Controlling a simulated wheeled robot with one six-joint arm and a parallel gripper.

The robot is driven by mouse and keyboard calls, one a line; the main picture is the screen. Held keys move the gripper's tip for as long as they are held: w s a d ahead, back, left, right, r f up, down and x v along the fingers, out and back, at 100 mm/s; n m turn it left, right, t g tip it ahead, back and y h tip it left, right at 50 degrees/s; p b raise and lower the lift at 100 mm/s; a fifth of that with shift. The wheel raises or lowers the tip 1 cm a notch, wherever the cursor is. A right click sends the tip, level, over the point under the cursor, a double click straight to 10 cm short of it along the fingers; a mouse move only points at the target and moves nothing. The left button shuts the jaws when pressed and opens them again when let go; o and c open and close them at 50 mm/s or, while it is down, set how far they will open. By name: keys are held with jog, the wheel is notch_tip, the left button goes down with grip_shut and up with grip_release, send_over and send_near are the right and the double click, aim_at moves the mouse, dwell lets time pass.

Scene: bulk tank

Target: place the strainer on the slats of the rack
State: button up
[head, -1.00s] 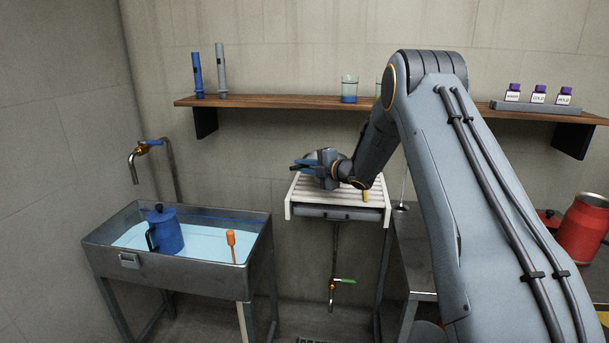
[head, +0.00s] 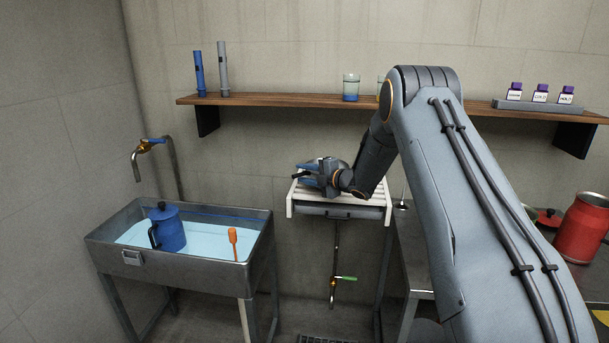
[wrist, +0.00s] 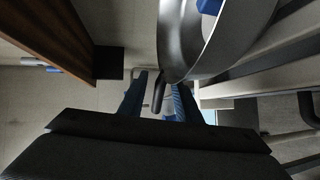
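The strainer shows in the wrist view as a shiny metal bowl (wrist: 182,45) with a dark handle (wrist: 160,92). The handle lies between the two blue fingers of my gripper (wrist: 166,94), nearer the left one. A gap shows between the handle and the right finger, so my gripper looks open around it. The bowl is right against the slats of the rack (wrist: 285,50) in the picture; I cannot tell whether it rests fully on them. In the head view my gripper (head: 312,174) is over the white slatted rack (head: 377,211) and hides most of the strainer.
A wooden shelf (head: 270,98) runs along the wall above the rack. A steel tank (head: 190,266) of liquid at left holds a blue jug (head: 168,230) and an orange tool (head: 233,243). A tap with a green handle (head: 345,278) is below the rack. A red canister (head: 582,230) stands at right.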

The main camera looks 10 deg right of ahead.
jog(key=shift+r, duration=0.2)
jog(key=s+d+r+m+h+b, duration=0.2)
jog(key=s+d+m+h, duration=0.55)
jog(key=s, duration=0.65)
jog(key=s+a+f+m+g+h, duration=0.1)
jog(key=s+f+m+g, duration=0.2)
jog(key=s, duration=1.7)
jog(key=s+a+f+m+g, duration=0.2)
jog(key=s+m+g, duration=0.7)
jog(key=s+m, duration=0.5)
jog(key=s+f, duration=0.1)
jog(key=s, duration=0.5)
jog(key=shift+s+a+h, duration=0.25)
jog(key=shift+s+h, duration=0.1)
jog(key=shift+m, duration=0.25)
